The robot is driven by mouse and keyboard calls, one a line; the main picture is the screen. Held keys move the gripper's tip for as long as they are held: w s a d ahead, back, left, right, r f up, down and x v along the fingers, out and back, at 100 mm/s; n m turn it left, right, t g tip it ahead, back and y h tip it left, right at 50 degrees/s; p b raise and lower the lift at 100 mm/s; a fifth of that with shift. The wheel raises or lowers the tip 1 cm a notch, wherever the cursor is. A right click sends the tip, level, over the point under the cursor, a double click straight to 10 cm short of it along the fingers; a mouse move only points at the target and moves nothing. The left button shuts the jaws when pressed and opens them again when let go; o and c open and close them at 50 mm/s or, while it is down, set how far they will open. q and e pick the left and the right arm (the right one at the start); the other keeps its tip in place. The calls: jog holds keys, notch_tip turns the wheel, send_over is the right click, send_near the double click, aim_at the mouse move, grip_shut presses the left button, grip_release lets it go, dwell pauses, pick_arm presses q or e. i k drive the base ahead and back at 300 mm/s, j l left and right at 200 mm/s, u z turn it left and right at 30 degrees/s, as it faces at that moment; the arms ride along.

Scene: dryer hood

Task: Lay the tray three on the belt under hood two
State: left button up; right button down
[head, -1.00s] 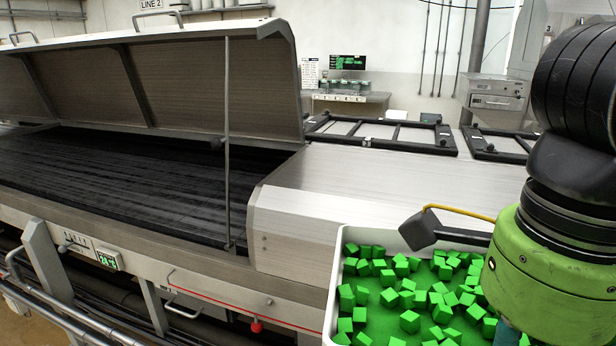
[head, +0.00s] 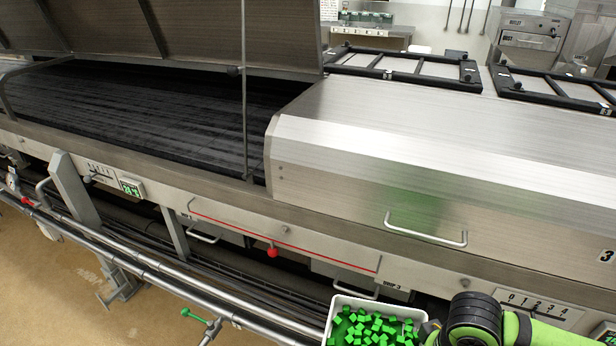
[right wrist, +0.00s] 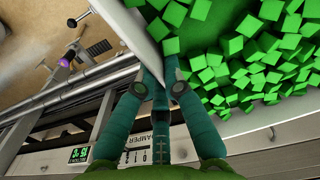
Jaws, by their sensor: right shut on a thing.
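The white tray (head: 330,318), filled with bright green cubes, is at the bottom of the head view, low in front of the machine. My right gripper (right wrist: 157,78) is shut on the tray's white wall (right wrist: 146,28) in the right wrist view; its fingertips are hard to make out in the head view. The dark belt (head: 160,115) lies bare under a raised hood (head: 190,35) at the left. No number shows on that hood. The tray is right of the belt opening and below it. My left gripper is not in view.
A closed hood (head: 420,150) marked 3, with a handle, stands right of the opening. A thin upright rod (head: 244,90) crosses the opening's front. A red knob (head: 272,253) and pipe rails (head: 150,268) run along the machine's front. Black frames (head: 400,65) lie behind.

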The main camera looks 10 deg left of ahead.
aim_at(162, 126)
jog(key=i+j, duration=0.1)
jog(key=j, duration=0.5)
jog(key=i+j+u, duration=0.1)
jog(key=j, duration=0.55)
jog(key=i+j+u, duration=0.1)
jog(key=j, duration=0.5)
jog(key=i+j, duration=0.1)
jog(key=j, duration=0.5)
jog(key=i+j+u, duration=0.1)
jog(key=j, duration=0.5)
jog(key=i+j, duration=0.2)
jog(key=j, duration=0.4)
jog(key=i+j+u, duration=0.1)
jog(key=j, duration=0.5)
jog(key=i+j+u, duration=0.1)
jog(key=j, duration=0.5)
jog(key=i, duration=0.1)
